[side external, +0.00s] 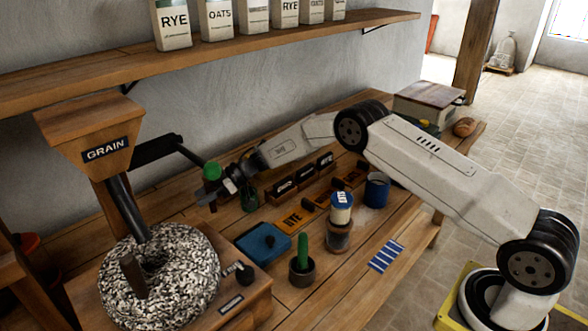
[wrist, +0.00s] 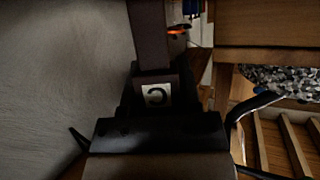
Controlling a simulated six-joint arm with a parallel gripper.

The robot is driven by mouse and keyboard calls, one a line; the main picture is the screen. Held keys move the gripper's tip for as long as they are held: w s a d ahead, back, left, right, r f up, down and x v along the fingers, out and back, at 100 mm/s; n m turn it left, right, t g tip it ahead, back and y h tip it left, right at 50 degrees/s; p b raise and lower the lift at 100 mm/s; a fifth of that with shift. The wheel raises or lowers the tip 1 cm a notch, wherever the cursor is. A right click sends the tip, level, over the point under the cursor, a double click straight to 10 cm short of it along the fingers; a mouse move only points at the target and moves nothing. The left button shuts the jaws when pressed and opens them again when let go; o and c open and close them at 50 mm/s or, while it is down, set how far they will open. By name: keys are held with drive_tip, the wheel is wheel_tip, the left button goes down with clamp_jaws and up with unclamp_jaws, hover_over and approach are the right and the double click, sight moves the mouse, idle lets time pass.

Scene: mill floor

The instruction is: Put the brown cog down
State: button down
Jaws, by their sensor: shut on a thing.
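My gripper (side external: 231,184) is held up over the left part of the bench, near the grain mill. It is shut on a dark brown piece, which I take to be the brown cog (wrist: 150,35). In the wrist view the piece stands out beyond the black jaws (wrist: 157,105), with a pale square marked with a dark letter near them. In the side view the piece is small and mostly hidden by the jaws. A round green thing (side external: 212,170) shows right by the jaws; I cannot tell whether it touches them.
The grain mill with its speckled stone (side external: 195,285) stands front left. On the bench are a green jar (side external: 249,196), blue tray (side external: 263,243), cactus pot (side external: 302,270), lidded jar (side external: 340,235), blue mug (side external: 376,190) and striped blue card (side external: 385,256). A shelf (side external: 230,52) hangs above.

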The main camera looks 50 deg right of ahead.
drive_tip(key=shift+f, duration=1.65)
drive_tip(key=shift+f, duration=0.55)
drive_tip(key=shift+c, duration=1.5)
unclamp_jaws()
drive_tip(key=shift+r, duration=0.1)
drive_tip(key=shift+r, duration=0.45)
drive_tip(key=shift+d+r, duration=0.15)
drive_tip(key=shift+d, duration=0.1)
drive_tip(key=v, duration=1.1)
drive_tip(key=shift+s, duration=0.15)
